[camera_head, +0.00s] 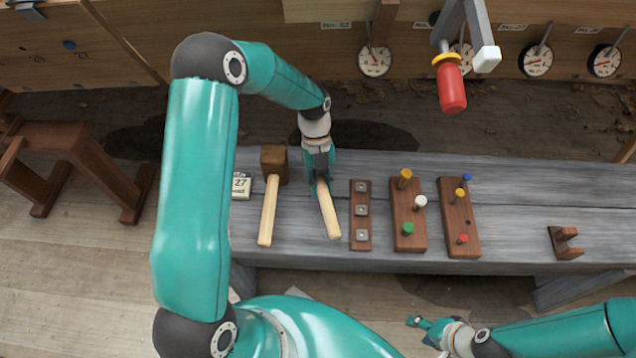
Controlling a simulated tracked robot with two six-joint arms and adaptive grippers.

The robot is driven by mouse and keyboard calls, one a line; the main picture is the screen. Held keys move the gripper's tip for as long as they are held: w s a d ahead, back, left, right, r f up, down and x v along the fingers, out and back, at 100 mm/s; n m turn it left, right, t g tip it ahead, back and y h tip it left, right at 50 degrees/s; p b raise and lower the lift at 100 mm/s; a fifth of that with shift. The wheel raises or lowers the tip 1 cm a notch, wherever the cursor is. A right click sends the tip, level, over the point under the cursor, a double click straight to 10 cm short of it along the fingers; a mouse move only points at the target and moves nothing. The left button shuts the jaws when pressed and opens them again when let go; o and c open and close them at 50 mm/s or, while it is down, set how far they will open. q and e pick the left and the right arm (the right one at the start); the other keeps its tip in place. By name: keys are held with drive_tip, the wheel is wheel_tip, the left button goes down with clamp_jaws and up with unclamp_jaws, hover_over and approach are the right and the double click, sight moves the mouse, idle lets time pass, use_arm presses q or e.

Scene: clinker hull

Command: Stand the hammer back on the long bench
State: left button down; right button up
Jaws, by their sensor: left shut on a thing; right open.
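The long bench (500,190) is a grey plank top running across the view. My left gripper (319,184) is over the bench, shut on the hammer (329,214), of which a pale wooden handle shows below the fingers. The hammer's head is hidden by the gripper, and I cannot tell whether the hammer touches the bench. A similar mallet (269,212), with a brown block head and pale handle, is just left of it on the bench. My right gripper (424,325) is open and empty at the bottom, in front of the bench.
Right of the hammer are a strip with square plates (361,233), two peg boards (408,232) (459,226) and a small brown bracket (566,243). A tag marked 27 (241,186) lies left. The bench's right part is mostly clear.

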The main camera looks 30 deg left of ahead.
use_arm(q)
drive_tip(key=shift+f, duration=0.25)
drive_tip(key=c, duration=0.9)
unclamp_jaws()
drive_tip(key=shift+c, duration=0.2)
wheel_tip(320, 180, up, 8)
drive_tip(key=p, duration=0.5)
drive_tip(key=shift+w, duration=0.1)
